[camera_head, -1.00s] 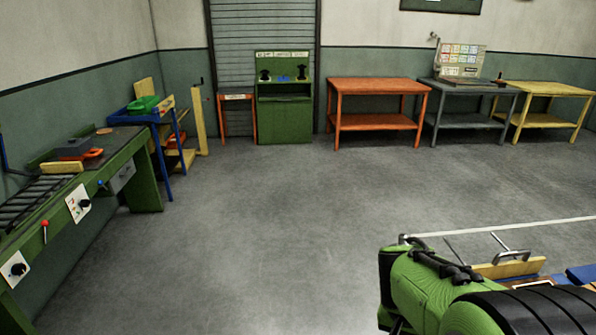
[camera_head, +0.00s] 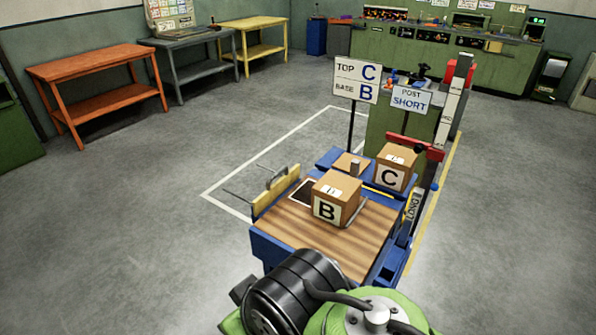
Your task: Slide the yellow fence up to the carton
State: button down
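The yellow fence (camera_head: 278,193) stands upright along the left edge of a wood-topped blue table (camera_head: 289,223). It has a metal handle and thin rods reaching out to the left. The carton marked B (camera_head: 335,198) sits on the wooden top, to the right of the fence. Fence and carton are apart, with a dark square patch (camera_head: 304,193) between them. A second carton marked C (camera_head: 395,167) sits farther back on the blue structure. My green and black arm links show at the bottom, in front of the table. My gripper is not in view.
A sign (camera_head: 356,80) reads TOP C, BASE B; another (camera_head: 411,98) reads POST SHORT. A red-topped post (camera_head: 452,105) rises behind carton C. An orange table (camera_head: 98,92) stands back left. The floor (camera_head: 150,240) left of the fence is clear.

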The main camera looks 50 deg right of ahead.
aim_at(273, 192)
jog(key=l+z, duration=0.15)
jog(key=z, duration=1)
jog(key=i+j, duration=0.05)
